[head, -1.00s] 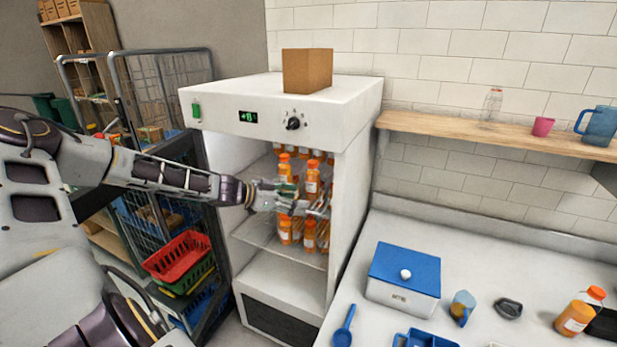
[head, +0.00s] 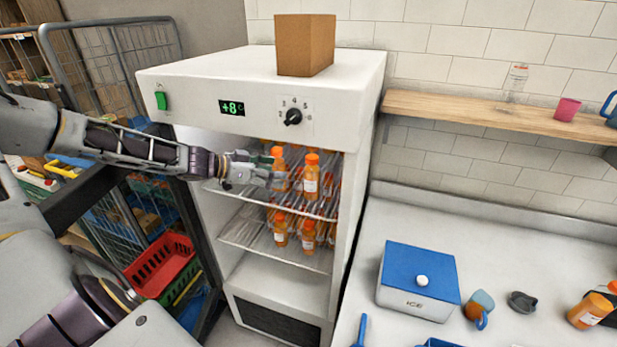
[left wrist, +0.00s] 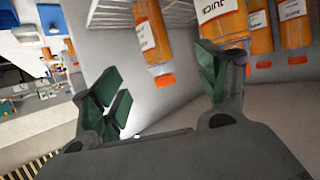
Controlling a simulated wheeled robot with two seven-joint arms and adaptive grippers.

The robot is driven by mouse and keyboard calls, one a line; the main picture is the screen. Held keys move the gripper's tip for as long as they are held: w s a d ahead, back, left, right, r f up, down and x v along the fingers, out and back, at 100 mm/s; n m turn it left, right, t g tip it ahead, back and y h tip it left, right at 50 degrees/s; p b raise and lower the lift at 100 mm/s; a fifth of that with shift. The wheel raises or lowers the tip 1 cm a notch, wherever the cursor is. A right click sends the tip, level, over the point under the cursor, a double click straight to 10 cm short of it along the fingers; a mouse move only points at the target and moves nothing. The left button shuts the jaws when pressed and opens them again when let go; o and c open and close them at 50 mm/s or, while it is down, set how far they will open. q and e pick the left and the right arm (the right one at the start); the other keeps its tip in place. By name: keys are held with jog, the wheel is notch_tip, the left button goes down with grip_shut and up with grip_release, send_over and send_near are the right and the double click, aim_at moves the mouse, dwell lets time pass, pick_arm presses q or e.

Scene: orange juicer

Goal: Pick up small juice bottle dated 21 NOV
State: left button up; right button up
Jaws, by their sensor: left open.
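Small orange juice bottles stand on two wire shelves inside the open white fridge (head: 260,85). More bottles (head: 281,232) stand on the lower shelf. No date is readable on any label. My right gripper is not in view.
A cardboard box (head: 305,45) sits on top of the fridge. To the right, the counter holds a blue-lidded ice box (head: 418,280), a mug (head: 479,308) and another juice bottle (head: 590,311). A cage trolley and a red crate (head: 162,264) stand at left.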

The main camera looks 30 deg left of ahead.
aim_at(312, 174)
pick_arm(q)
jog(key=x, duration=0.8)
jog(key=shift+d, duration=0.35)
dwell(1.1)
jog(key=shift+w, duration=0.1)
jog(key=shift+w+d, duration=0.1)
dwell(0.4)
jog(key=shift+w+f, duration=0.1)
jog(key=shift+r+b+x, duration=0.15)
jog(key=shift+b+x, duration=0.15)
jog(key=shift+x, duration=0.9)
jog(key=shift+r+b+x, duration=0.15)
jog(key=shift+b+x, duration=0.15)
jog(key=shift+x, duration=0.9)
